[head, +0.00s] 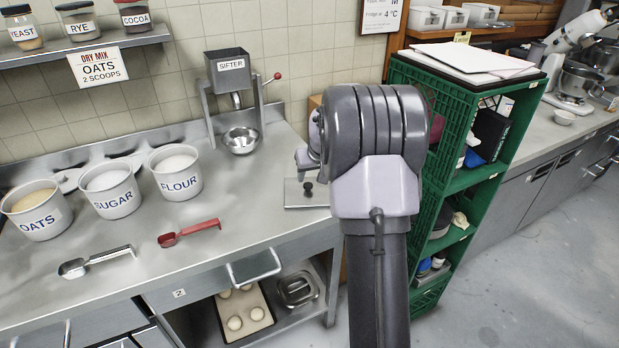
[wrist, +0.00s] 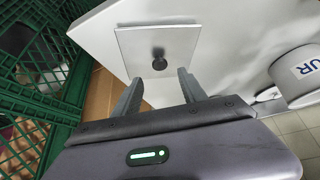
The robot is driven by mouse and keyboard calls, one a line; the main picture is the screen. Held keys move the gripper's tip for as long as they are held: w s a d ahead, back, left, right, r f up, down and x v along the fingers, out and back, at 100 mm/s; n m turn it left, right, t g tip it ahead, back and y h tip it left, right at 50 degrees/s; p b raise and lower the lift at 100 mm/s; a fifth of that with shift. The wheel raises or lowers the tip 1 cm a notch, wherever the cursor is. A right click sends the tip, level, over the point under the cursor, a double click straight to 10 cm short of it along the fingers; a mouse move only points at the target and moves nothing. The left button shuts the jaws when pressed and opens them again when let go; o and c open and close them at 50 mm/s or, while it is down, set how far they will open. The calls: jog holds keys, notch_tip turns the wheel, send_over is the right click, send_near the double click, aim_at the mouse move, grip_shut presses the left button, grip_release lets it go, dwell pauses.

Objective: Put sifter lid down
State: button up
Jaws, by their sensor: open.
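The sifter lid (head: 296,200) is a flat square metal plate with a dark knob. It appears to lie flat on the steel counter (head: 235,205) near its right end, knob up. It also shows in the wrist view (wrist: 135,42), directly ahead of my gripper. My gripper (wrist: 159,75) is open and empty, its two fingers apart on either side of the line to the knob. The knob sits just beyond the fingertips. In the head view my arm hides most of the gripper. The sifter (head: 229,75) stands at the back of the counter, a metal bowl (head: 241,141) under its spout.
Tubs of oats (head: 38,212), sugar (head: 113,192) and flour (head: 176,175) stand left. A red scoop (head: 188,232) and a metal scoop (head: 95,262) lie in front. A green crate shelf (head: 440,100) rises close to the counter's right end. Bare counter lies between the flour and the lid.

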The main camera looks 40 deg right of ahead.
jog(key=s+a+r+y, duration=0.1)
jog(key=s+a+r, duration=0.35)
jog(key=a, duration=0.35)
jog(key=s+a+r, duration=0.3)
jog(key=a+r, duration=0.3)
jog(key=a, duration=0.2)
jog(key=s+a+r+y, duration=0.1)
jog(key=s+a+r, duration=0.2)
jog(key=a+r, duration=0.35)
jog(key=s+a+f+y, duration=0.1)
jog(key=s+a+f, duration=0.1)
jog(key=s+a, duration=0.6)
jog(key=s+a+f+y, duration=0.1)
jog(key=s+a, duration=0.6)
jog(key=s, duration=0.4)
jog(key=shift+a+f+p, duration=0.3)
jog(key=shift+a+f, duration=0.1)
